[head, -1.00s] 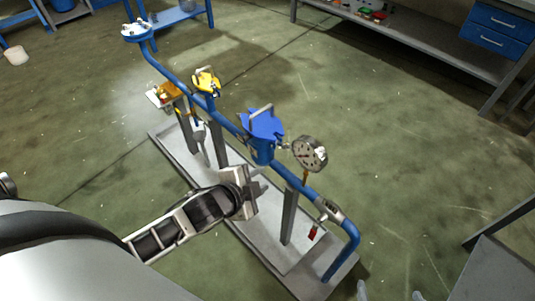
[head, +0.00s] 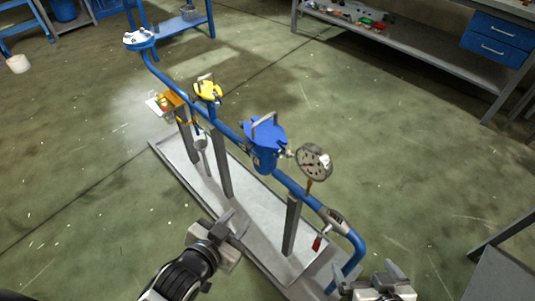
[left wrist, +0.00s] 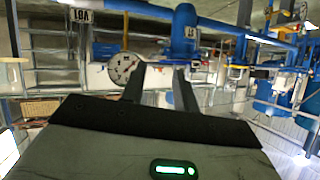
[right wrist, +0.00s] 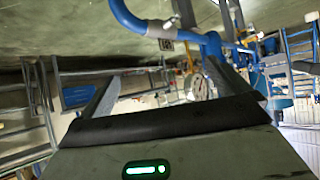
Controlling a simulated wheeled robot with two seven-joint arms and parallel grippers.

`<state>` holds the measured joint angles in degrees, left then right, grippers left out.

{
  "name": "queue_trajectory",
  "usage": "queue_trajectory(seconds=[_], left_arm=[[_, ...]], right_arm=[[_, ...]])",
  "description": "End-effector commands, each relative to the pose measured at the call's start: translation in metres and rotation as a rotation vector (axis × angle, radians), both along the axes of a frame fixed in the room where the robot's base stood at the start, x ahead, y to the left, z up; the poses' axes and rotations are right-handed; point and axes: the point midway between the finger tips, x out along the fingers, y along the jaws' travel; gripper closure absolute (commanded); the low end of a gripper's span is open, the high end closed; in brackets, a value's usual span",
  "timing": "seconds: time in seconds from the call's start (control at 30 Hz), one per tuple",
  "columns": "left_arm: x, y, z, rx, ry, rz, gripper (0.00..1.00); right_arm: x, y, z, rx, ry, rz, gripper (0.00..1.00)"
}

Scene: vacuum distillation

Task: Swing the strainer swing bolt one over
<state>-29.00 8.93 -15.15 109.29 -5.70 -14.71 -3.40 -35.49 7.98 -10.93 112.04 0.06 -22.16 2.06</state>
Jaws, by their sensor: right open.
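The strainer is the blue pot with a flat blue lid (head: 264,136) and a grey handle on top, mid-pipe in the head view. A blue body that looks like it shows in the left wrist view (left wrist: 184,38). Its swing bolts are too small to tell apart. My left gripper (head: 234,225) is open and empty, below and in front of the strainer, apart from it. Its two fingers stand apart in the left wrist view (left wrist: 160,85). My right gripper (head: 370,274) is open and empty near the pipe's lower right end; its spread fingers show in the right wrist view (right wrist: 160,88).
A round gauge (head: 314,162) stands right of the strainer. A yellow-topped fitting (head: 207,90) and the blue pipe (head: 166,82) lie to its left. A red-handled valve (head: 318,242) hangs near the right bend. The grey tray (head: 172,158) lies below; floor around it is clear.

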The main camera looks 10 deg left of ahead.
Motion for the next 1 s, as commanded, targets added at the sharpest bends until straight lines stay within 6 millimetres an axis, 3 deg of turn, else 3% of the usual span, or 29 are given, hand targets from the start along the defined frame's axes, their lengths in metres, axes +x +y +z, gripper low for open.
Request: queue_trajectory(seconds=[0.03, 0.1, 0.23, 0.33, 0.43, 0.53, 0.63, 0.67, 0.77, 0.83, 1.0], left_arm=[[0.036, -0.018, 0.011, 0.056, -0.159, -0.073, 0.7], [0.076, -0.05, 0.043, 0.161, -0.41, -0.188, 0.7], [0.117, -0.117, 0.114, 0.409, -0.939, -0.411, 0.7], [0.116, -0.166, 0.155, 0.622, -1.349, -0.572, 0.7], [0.1, -0.207, 0.172, 0.854, -1.75, -0.737, 0.7], [0.082, -0.235, 0.163, 1.103, -2.132, -0.921, 0.7], [0.078, -0.243, 0.136, 1.37, -2.473, -1.142, 0.7], [0.08, -0.241, 0.126, -1.41, 2.487, 1.184, 0.7], [0.1, -0.22, 0.097, -1.268, 2.05, 1.123, 0.7], [0.123, -0.195, 0.085, -1.177, 1.77, 1.108, 0.7], [0.171, -0.126, 0.093, -1.009, 1.259, 1.127, 0.7]], right_arm=[[0.0, 0.003, -0.02, 0.007, 0.002, 0.003, 0.0], [0.002, 0.006, -0.034, 0.017, 0.006, 0.009, 0.0], [0.004, 0.012, -0.061, 0.039, 0.01, 0.016, 0.0], [0.006, 0.018, -0.08, 0.055, 0.014, 0.029, 0.0], [0.008, 0.025, -0.099, 0.072, 0.02, 0.043, 0.0], [0.009, 0.031, -0.117, 0.089, 0.024, 0.055, 0.0], [0.01, 0.037, -0.136, 0.106, 0.028, 0.068, 0.0], [0.01, 0.039, -0.142, 0.111, 0.03, 0.072, 0.0], [0.01, 0.045, -0.159, 0.128, 0.034, 0.087, 0.0], [0.01, 0.049, -0.169, 0.137, 0.037, 0.097, 0.0], [0.01, 0.056, -0.186, 0.156, 0.043, 0.116, 0.0]])
